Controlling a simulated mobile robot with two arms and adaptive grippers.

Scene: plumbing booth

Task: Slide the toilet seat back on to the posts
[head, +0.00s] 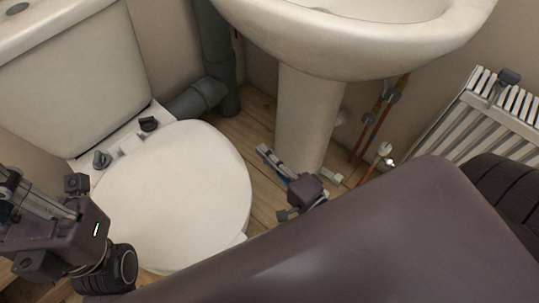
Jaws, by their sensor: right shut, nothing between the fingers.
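The white toilet seat, with its lid down (180,195), lies flat over the bowl in front of the cistern. Two dark round posts, one at the left (101,160) and one at the right (148,124), stand on the ledge behind its back edge. I cannot tell whether the seat's hinge touches the posts. My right gripper (267,155) is shut and empty, apart from the seat on its right, by the basin pedestal. My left gripper (14,192) is at the left edge, left of the seat; its fingers are partly cut off.
The white cistern (70,80) rises behind the seat. A basin (350,40) on a pedestal (304,120) stands at the back, with a grey waste pipe (205,95) beside it. Copper pipes (372,125) and a radiator (480,120) are at the right. Some wooden floor (260,115) is clear.

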